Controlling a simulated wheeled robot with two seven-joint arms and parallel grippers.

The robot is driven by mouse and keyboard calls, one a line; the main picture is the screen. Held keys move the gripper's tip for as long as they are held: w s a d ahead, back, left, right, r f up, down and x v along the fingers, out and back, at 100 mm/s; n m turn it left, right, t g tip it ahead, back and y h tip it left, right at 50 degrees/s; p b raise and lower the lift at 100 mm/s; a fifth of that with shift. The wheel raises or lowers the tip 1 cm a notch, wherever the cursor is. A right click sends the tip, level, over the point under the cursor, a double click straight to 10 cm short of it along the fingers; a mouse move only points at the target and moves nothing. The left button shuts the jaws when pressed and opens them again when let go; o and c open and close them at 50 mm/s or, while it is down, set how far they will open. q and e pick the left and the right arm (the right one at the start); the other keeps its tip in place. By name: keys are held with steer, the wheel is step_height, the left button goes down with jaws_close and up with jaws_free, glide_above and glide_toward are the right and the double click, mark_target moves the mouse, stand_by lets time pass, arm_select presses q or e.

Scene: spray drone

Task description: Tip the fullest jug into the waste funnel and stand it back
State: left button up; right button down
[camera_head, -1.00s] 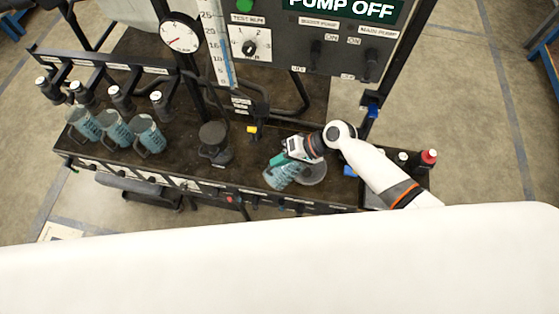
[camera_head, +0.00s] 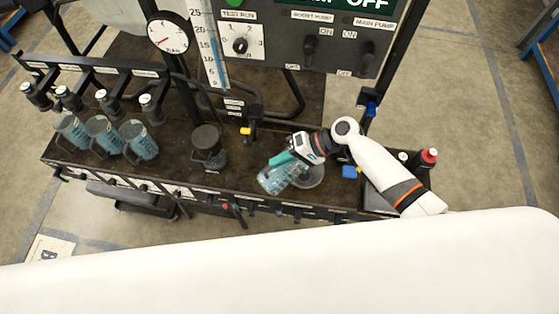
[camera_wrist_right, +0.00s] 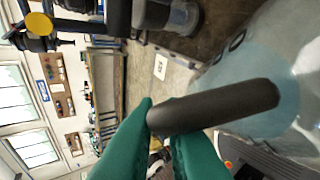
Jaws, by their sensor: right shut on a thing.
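My right gripper (camera_head: 284,158) is shut on the dark handle of a translucent bluish jug (camera_head: 273,180). The jug is tilted, above the front part of the dark bench. In the right wrist view, teal fingers (camera_wrist_right: 160,128) close on the handle (camera_wrist_right: 215,108), and the jug wall (camera_wrist_right: 290,60) shows bluish liquid. A grey round dish (camera_head: 315,178), perhaps the waste funnel, lies partly hidden beside and under the held jug. Three similar jugs (camera_head: 72,130), (camera_head: 104,135), (camera_head: 138,140) stand at the bench's left. My left gripper is not visible.
Several black nozzles (camera_head: 107,101) hang behind the jugs. A black round-topped vessel (camera_head: 207,143) stands left of the held jug. The control panel (camera_head: 300,45) rises behind.

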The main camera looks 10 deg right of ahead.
steer(key=shift+w+d+f+m+g+y+b, duration=0.25)
steer(key=shift+d+y+b, duration=0.35)
steer(key=shift+b, duration=0.85)
steer(key=shift+w+d+f+m+g+y+b, duration=0.15)
steer(key=shift+w+d+f+y+b, duration=0.4)
steer(key=shift+b, duration=0.85)
steer(key=shift+w+d+f+m+y+b, duration=0.25)
steer(key=shift+d+f+y+b, duration=0.4)
steer(key=shift+b, duration=1.25)
steer(key=shift+w+d+f+m+y+b, duration=0.25)
steer(key=shift+d+y+b, duration=0.6)
steer(key=shift+b, duration=1.05)
steer(key=shift+w+d+r+m+g+y+b, duration=0.2)
steer(key=shift+d+y+b, duration=0.1)
steer(key=shift+y+b, duration=0.2)
steer(key=shift+w+d+r+m+g+y+b, duration=0.1)
steer(key=shift+w+d+y+b, duration=0.1)
steer(key=shift+d+y+b, duration=0.2)
